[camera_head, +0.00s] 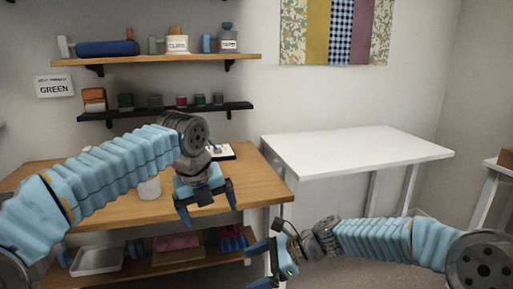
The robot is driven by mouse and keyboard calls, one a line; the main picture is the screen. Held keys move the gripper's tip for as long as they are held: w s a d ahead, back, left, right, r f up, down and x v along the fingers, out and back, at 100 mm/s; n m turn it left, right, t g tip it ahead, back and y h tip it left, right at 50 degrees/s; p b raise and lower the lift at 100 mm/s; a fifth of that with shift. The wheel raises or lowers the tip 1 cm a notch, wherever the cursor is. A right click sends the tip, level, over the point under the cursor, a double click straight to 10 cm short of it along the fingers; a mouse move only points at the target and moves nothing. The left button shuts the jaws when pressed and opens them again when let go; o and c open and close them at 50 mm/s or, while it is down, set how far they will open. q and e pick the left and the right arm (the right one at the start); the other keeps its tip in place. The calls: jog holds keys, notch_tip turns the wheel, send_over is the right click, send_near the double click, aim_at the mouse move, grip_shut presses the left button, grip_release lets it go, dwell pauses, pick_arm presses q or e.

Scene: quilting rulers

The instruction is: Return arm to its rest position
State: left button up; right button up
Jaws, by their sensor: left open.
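My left arm, in a pale blue ribbed sleeve, comes in from the left and reaches over the wooden table (262,185). My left gripper (209,212) hangs at its end with its fingers spread, open and empty, in front of the table's right part. My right arm comes in from the lower right. My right gripper (256,265) points left, with its fingers apart and nothing seen between them. It is in front of the table's lower right side.
A white cup (150,188) and a dark-edged board (222,152) are on the wooden table, partly hidden by my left arm. A bare white table (350,150) stands at right. The lower shelf holds a white tray (97,260) and folded cloths. Two wall shelves hold jars and boxes.

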pick_arm(q)
jog(key=s+d+f+n+g+h, duration=0.15)
jog(key=f+n, duration=0.55)
jog(key=f, duration=0.9)
jog(key=d+f+n+g+h, duration=0.15)
jog(key=f+n, duration=0.45)
jog(key=f, duration=0.9)
pick_arm(e)
jog(key=s+d+f+n+h, duration=0.2)
jog(key=f, duration=0.6)
jog(key=s+d+f+n+h, duration=0.1)
jog(key=s+d+f+n, duration=0.15)
jog(key=f, duration=0.55)
jog(key=s+d+f+n+h, duration=0.1)
jog(key=s+d+f+h, duration=0.1)
jog(key=f, duration=0.5)
pick_arm(q)
jog(key=s+a+f+n, duration=0.3)
jog(key=s+f+n, duration=1.7)
jog(key=s+f, duration=0.1)
jog(key=shift+s+n, duration=0.15)
jog(key=shift+n, duration=0.15)
pick_arm(e)
jog(key=s+d+f+n+h, duration=0.2)
jog(key=s+d+f+n, duration=0.2)
jog(key=s+f+n, duration=0.6)
jog(key=s+f, duration=0.2)
jog(key=s, duration=0.3)
jog(key=shift+d+f, duration=0.15)
jog(key=shift+d, duration=0.05)
